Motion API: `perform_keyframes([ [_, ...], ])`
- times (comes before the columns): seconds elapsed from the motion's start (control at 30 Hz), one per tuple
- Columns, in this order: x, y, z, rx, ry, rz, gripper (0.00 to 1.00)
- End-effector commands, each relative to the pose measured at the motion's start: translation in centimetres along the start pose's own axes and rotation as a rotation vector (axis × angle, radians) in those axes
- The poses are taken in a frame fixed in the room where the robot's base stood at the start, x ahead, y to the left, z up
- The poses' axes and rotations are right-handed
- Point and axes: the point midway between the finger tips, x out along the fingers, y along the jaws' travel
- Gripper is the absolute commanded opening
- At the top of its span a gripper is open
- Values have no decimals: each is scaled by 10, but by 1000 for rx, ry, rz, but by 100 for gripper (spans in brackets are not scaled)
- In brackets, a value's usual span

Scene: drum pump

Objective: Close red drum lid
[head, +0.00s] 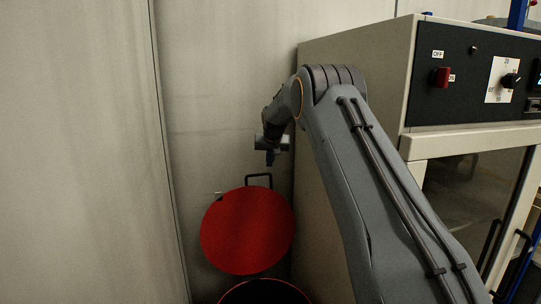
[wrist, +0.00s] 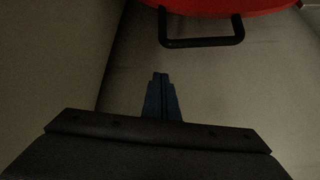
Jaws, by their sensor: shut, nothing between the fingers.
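The red drum lid (head: 247,231) stands raised and tilted up in the head view, with a black handle (head: 258,177) at its upper edge. Part of the red drum's rim (head: 265,284) shows below it at the bottom edge. In the wrist view the lid's red edge (wrist: 230,5) and its black handle (wrist: 202,40) are at the top. My gripper (head: 270,160) is above the handle in the head view, apart from it. In the wrist view my gripper (wrist: 161,78) has its fingers together and empty, with a gap to the handle.
A large beige cabinet (head: 345,180) stands right of the drum, with a black control panel (head: 470,75) and a glass door (head: 470,195). A pale wall (head: 205,90) is behind the lid. The drum stands in a narrow space between wall and cabinet.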

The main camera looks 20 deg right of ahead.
Motion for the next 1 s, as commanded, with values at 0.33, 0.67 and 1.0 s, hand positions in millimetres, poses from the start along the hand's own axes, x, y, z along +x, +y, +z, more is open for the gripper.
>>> perform_keyframes([
  [0.33, -10, -1, 28, -1, -2, 0, 0],
  [0.67, -12, -1, 38, 0, -1, 0, 0],
  [1.0, -13, 0, 39, 0, 4, -1, 0],
])
